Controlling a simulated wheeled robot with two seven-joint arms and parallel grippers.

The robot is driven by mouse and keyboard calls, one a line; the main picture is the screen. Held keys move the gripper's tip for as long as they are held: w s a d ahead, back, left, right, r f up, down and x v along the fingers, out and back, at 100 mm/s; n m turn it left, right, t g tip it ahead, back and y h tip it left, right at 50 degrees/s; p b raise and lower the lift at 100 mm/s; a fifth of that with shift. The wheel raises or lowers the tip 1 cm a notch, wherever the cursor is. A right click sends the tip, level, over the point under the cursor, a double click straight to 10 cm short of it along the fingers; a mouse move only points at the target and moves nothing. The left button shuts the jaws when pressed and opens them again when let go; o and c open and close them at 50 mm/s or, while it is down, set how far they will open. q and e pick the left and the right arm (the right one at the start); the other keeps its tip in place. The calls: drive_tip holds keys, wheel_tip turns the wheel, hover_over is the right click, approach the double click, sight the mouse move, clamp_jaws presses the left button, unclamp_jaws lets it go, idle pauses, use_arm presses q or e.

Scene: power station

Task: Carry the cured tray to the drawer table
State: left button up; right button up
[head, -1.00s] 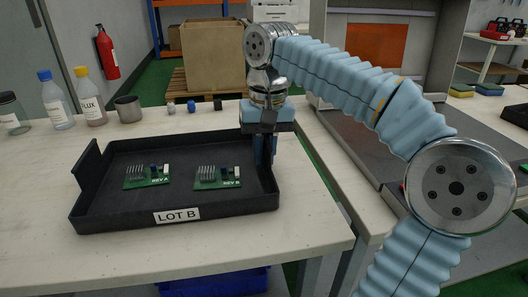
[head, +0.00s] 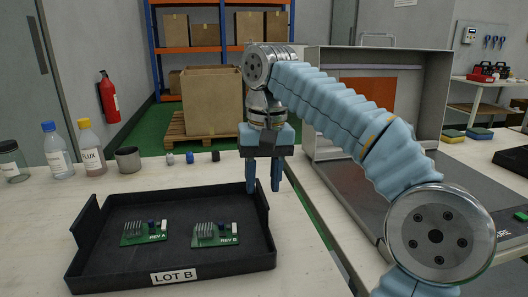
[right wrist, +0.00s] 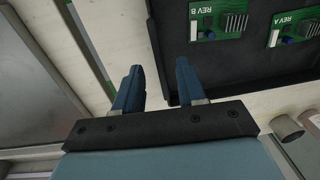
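The black tray (head: 125,278) with a "LOT B" label lies on the pale table at lower left in the head view. Two green circuit boards, REV A (head: 144,233) and REV B (head: 215,235), lie flat in it. My right gripper (head: 263,188) points down at the tray's right end, by its raised end wall, with its two blue fingers apart and nothing seen between them. In the right wrist view the open fingers (right wrist: 157,85) show beside the tray's edge (right wrist: 158,40). Whether a finger touches the tray cannot be told. My left gripper is not in view.
Bottles (head: 57,150), a jar (head: 12,162), a metal cup (head: 128,160) and small knobs stand along the table's back. A grey machine with an open chamber (head: 400,90) stands right, across a narrow gap. A cardboard box (head: 212,102) on a pallet is behind.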

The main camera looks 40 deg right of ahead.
wheel_tip(320, 180, up, 5)
drive_tip(key=shift+d+r+p, duration=0.1)
drive_tip(key=shift+r+p, duration=0.05)
drive_tip(key=shift+p, duration=0.45)
drive_tip(key=shift+s, duration=0.1)
